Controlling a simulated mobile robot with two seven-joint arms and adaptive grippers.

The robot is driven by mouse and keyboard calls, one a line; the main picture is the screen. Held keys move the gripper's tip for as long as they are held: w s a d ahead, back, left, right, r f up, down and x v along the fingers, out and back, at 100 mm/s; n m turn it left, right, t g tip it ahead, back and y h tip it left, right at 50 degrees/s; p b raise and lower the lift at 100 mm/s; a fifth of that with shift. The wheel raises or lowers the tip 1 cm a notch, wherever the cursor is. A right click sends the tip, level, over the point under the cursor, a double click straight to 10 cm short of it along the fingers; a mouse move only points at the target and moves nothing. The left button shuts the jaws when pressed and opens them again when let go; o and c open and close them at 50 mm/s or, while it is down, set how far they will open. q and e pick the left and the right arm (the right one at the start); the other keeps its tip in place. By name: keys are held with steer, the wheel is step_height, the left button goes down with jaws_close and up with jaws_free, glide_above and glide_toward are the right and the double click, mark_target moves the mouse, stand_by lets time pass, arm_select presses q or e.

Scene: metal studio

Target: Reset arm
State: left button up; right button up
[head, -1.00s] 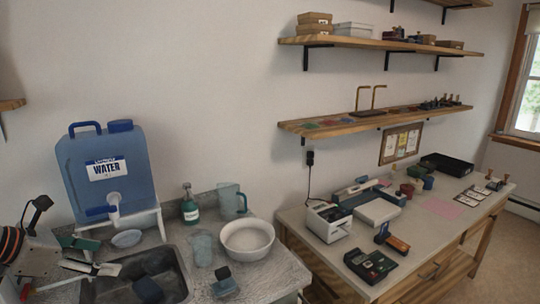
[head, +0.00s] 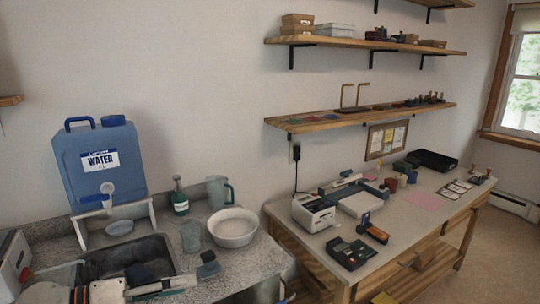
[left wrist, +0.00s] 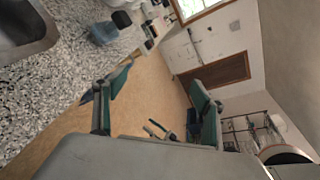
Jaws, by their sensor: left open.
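My left gripper (head: 178,284) is low in the head view, in front of the sink, pointing right. In the left wrist view its two green-padded fingers (left wrist: 160,88) stand wide apart with nothing between them, over a view of tan floor. The white and dark arm link behind it is mine. My right gripper is not in view.
A sink (head: 150,252) is set in the speckled counter, below a blue water container (head: 99,165) on a white stand. A white bowl (head: 233,228), a green bottle (head: 180,198) and a pitcher (head: 216,190) stand right of it. A workbench (head: 400,220) holds a label printer (head: 313,212).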

arm_select(q)
steer(key=s+f+n+t+y+b, duration=0.1)
steer(key=s+f+n+y+b, duration=0.1)
steer(key=s+f+n, duration=0.4)
steer(key=s+f+n+y+b, duration=0.2)
steer(key=s+f+n+y, duration=0.2)
steer(key=f+n, duration=1.2)
steer(key=s+f+n+t+y+b, duration=0.1)
steer(key=s+f+n+y, duration=0.3)
steer(key=f, duration=1.3)
steer(key=s+n+b, duration=0.1)
steer(key=s+n, duration=0.3)
steer(key=n, duration=0.3)
steer(key=shift+f+t, duration=0.3)
